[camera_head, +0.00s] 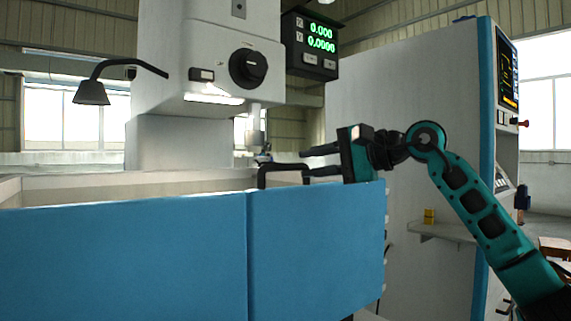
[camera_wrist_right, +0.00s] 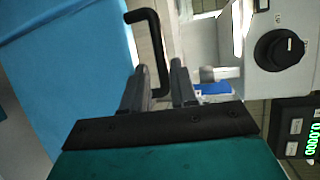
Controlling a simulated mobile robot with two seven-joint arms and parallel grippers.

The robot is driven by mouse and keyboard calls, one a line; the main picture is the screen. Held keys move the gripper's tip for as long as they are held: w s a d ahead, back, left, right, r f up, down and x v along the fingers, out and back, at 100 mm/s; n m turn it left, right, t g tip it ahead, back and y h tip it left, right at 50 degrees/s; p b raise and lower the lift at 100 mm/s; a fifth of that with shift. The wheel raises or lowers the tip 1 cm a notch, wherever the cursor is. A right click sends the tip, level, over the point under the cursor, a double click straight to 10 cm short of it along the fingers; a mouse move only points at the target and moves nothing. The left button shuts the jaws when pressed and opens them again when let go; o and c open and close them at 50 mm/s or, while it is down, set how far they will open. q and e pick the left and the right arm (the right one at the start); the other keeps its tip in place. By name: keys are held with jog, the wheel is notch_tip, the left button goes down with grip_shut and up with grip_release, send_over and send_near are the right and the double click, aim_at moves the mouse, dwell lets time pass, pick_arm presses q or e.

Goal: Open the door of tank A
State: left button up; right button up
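Tank A appears as a blue-fronted tank with a pale rim (camera_head: 120,186). Its right blue panel (camera_head: 315,245), apparently the door, meets the left blue panel (camera_head: 120,260) at a narrow seam. A black bar handle (camera_head: 268,168) stands at the top of the right panel, and it also shows in the wrist view (camera_wrist_right: 151,30). My right gripper (camera_head: 305,161) is at the handle's right end, fingers apart and pointing left. In the wrist view the gripper (camera_wrist_right: 158,70) has the handle's near end between its fingers, without a clear grip. My left gripper is out of view.
The machine head with a black knob (camera_head: 248,69) and a digital readout (camera_head: 315,45) hangs above the tank. A lamp (camera_head: 92,92) is at the left. A tall control cabinet (camera_head: 410,110) stands behind my right arm, with a small shelf (camera_head: 445,232) holding a yellow object.

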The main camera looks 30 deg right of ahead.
aim_at(290, 167)
jog(key=x, duration=0.6)
grip_shut()
dwell(0.4)
